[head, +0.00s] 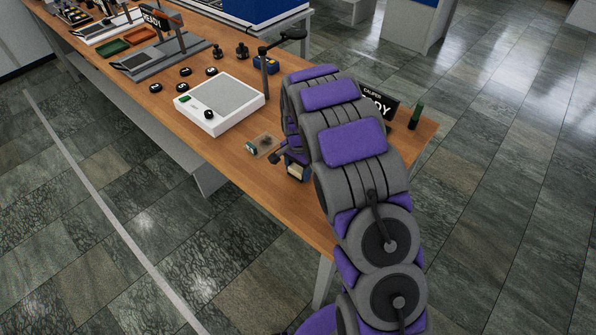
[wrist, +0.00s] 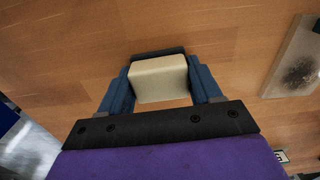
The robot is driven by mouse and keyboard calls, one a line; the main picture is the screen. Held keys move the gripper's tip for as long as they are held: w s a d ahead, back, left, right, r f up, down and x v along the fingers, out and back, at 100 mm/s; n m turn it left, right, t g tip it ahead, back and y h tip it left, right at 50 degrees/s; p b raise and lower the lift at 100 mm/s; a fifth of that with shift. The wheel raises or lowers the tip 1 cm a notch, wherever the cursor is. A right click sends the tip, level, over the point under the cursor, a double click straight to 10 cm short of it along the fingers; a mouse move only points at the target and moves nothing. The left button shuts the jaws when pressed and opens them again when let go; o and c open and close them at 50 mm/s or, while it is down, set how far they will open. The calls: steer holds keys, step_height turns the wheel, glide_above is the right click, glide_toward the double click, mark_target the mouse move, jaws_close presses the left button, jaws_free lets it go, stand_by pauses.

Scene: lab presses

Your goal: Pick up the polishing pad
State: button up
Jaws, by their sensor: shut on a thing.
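The polishing pad is a cream block with a dark back edge, and it shows in the wrist view (wrist: 158,80) between my gripper's two blue fingers. My gripper (wrist: 160,82) is shut on it, one finger against each side. In the head view the cream pad (head: 296,171) shows at the end of my arm, near the front edge of the wooden table. My gripper (head: 294,166) is partly hidden there by my purple and grey arm. I cannot tell whether the pad touches the table.
A small plate with a dark smudge (head: 264,145) lies just left of the gripper, and it also shows in the wrist view (wrist: 296,62). A white device with a grey top (head: 222,103) stands farther left. A black caliper sign (head: 378,103) and green bottle (head: 415,116) stand right.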

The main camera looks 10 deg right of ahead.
mark_target(298, 167)
steer(key=shift+r+p, duration=0.7)
steer(key=shift+r, duration=1.1)
steer(key=s+p, duration=0.1)
steer(key=s, duration=0.4)
steer(key=s+d+r, duration=0.1)
steer(key=s, duration=0.4)
steer(key=s+p, duration=0.1)
steer(key=s, duration=0.5)
steer(key=shift+d+r+p, duration=0.2)
steer(key=shift+d+p, duration=0.15)
